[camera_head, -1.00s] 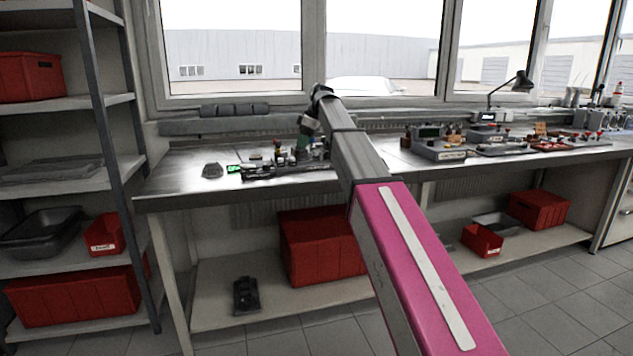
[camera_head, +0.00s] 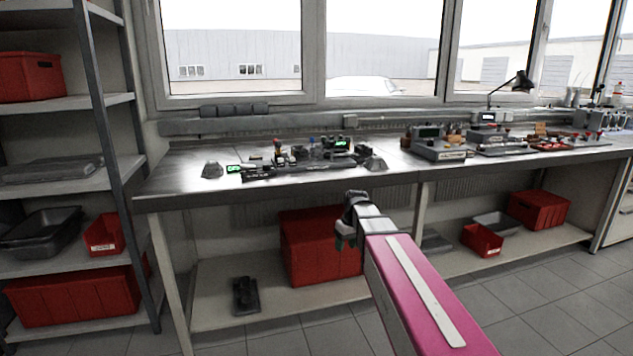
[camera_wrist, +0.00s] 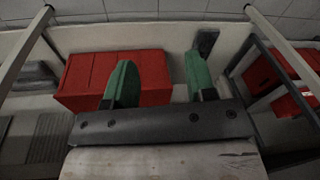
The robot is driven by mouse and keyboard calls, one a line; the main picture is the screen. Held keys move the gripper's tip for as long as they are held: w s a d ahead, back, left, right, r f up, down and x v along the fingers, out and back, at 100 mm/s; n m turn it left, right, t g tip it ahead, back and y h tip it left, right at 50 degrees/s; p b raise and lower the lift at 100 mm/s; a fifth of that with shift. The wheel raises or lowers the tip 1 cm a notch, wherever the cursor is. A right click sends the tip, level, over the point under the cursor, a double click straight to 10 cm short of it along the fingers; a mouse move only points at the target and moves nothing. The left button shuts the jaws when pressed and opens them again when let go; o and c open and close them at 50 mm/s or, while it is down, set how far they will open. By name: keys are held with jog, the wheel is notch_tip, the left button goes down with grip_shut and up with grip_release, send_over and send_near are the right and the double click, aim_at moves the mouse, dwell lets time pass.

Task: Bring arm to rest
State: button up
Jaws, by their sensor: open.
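My arm, pink with a white stripe, reaches from the bottom of the head view toward the workbench (camera_head: 400,168). My gripper (camera_head: 342,238) is at its far end, in front of the bench edge and lower than the bench top. In the wrist view my gripper (camera_wrist: 160,85) shows two green fingers spread wide apart with nothing between them. Behind the fingers are a red bin and the pale lower shelf. In the head view the fingers are small and partly hidden by the wrist.
Instruments and parts (camera_head: 290,160) lie on the bench top. A large red bin (camera_head: 310,245) and a dark part (camera_head: 246,295) stand on the lower shelf (camera_head: 215,300). A shelving rack (camera_head: 110,150) stands at the left. Grey tiled floor (camera_head: 560,315) is open at the right.

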jog(key=s+d+f+m+h, duration=0.1)
jog(key=s+d+f+m, duration=0.2)
jog(key=s+f, duration=0.4)
jog(key=s+d+f+m, duration=0.3)
jog(key=s+d+f, duration=0.2)
jog(key=s, duration=0.5)
notch_tip(320, 180, down, 2)
jog(key=shift+s+d+f+g+h, duration=0.2)
jog(key=shift+s+f+g+h, duration=0.1)
jog(key=shift+s+h, duration=0.1)
